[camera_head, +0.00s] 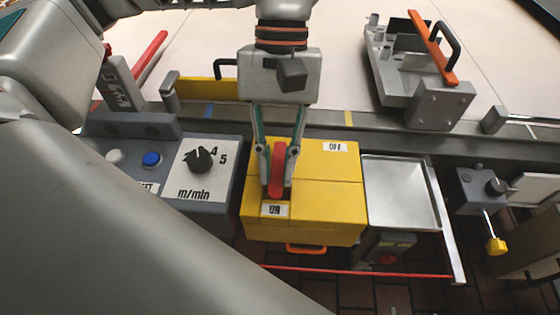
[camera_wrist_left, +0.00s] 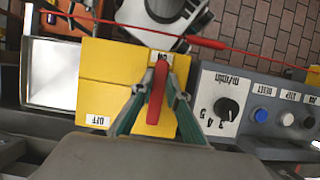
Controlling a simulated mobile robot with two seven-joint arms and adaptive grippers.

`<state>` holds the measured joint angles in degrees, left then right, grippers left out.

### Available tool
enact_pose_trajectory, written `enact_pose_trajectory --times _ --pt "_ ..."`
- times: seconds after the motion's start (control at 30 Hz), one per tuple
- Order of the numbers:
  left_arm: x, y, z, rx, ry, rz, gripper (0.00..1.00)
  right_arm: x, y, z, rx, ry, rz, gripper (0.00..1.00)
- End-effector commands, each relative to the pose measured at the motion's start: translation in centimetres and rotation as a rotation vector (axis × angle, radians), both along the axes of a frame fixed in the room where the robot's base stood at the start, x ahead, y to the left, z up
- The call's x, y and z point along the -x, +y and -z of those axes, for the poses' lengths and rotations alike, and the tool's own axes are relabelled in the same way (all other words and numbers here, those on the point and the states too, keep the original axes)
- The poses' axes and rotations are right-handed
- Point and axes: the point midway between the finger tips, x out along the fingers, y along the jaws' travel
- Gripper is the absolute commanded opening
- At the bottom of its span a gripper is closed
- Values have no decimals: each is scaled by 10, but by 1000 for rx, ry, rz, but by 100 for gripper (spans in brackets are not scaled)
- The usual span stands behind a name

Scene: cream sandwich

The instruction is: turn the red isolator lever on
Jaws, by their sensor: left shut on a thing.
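The red isolator lever (camera_head: 277,170) stands on a yellow box (camera_head: 325,190) in the head view. Its tip is next to the ON label (camera_head: 274,210), and the OFF label (camera_head: 335,147) is at the box's far right. My left gripper (camera_head: 278,180) comes down from above with its fingers on both sides of the lever, shut on it. In the left wrist view the red lever (camera_wrist_left: 158,90) lies between the fingertips (camera_wrist_left: 157,95), pointing at the ON label (camera_wrist_left: 160,57). The lever's base is partly hidden by the fingers. My right gripper is not in view.
Left of the box is a grey panel with a black dial (camera_head: 201,160) and a blue button (camera_head: 152,159). Right of it is a metal tray (camera_head: 400,190). A fixture with an orange handle (camera_head: 432,48) stands at the back right. A red cord (camera_head: 350,271) runs along the front.

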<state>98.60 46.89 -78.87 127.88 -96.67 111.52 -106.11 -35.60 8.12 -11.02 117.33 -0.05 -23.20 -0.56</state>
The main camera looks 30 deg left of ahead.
Motion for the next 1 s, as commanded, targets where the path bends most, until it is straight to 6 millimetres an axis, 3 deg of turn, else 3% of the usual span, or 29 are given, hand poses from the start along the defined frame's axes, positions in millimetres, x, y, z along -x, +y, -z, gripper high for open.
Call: enact_pose_trajectory --times 0.13,0.17,0.2,0.67,1.0 --pt "0 0 0 -1 0 0 0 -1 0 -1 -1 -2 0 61" --pt "0 0 0 -1 0 0 23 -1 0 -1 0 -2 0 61" --pt "0 0 0 -1 0 0 32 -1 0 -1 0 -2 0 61" --pt "-3 1 -8 -1 -2 -1 32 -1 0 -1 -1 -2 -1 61" --pt "-25 12 -67 0 -3 -4 32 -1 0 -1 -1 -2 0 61"
